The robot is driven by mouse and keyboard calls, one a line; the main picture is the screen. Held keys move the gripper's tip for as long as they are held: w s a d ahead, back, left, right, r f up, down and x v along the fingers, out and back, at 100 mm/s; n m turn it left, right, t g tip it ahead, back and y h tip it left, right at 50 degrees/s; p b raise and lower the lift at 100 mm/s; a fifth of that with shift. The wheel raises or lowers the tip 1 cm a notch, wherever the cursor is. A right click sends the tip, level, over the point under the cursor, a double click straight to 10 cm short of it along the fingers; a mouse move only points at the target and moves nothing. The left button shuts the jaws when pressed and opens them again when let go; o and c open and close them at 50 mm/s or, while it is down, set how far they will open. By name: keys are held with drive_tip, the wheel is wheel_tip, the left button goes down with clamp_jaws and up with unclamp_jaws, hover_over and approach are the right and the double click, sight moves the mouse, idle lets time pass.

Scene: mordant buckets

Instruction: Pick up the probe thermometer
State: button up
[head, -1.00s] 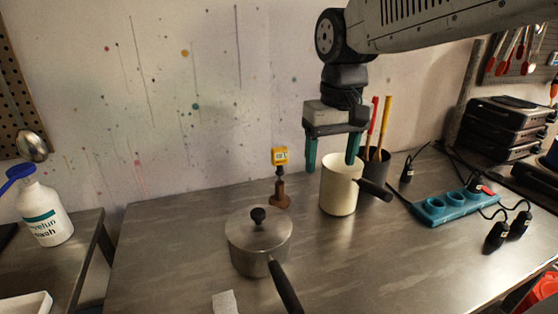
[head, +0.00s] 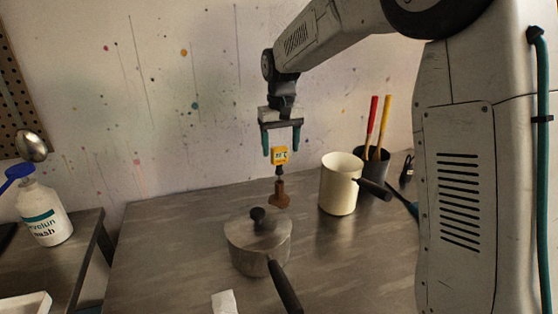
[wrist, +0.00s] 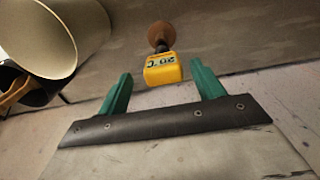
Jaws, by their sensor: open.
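The probe thermometer (head: 279,156) has a yellow head with a small display and stands upright in a brown wooden holder (head: 279,195) on the metal table. In the wrist view its yellow head (wrist: 162,70) shows a reading of about 20 °C, and the round holder (wrist: 160,36) is beyond it. My gripper (head: 282,152) has two green fingers and is open and empty. It is above the thermometer, with the fingertips near the top of the yellow head. In the wrist view the head lies between and slightly past the fingers of my gripper (wrist: 159,82).
A cream pot (head: 338,185) with a dark handle stands right of the thermometer, before a dark container (head: 377,170) with red and yellow handles. A lidded steel saucepan (head: 258,245) is in front. A wash bottle (head: 45,212) is on the left table. The wall is behind.

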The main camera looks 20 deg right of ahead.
sight(279, 159)
drive_tip(key=f, duration=0.5)
drive_tip(key=shift+a, duration=0.2)
drive_tip(key=c, duration=1.1)
drive_tip(key=shift+o, duration=0.2)
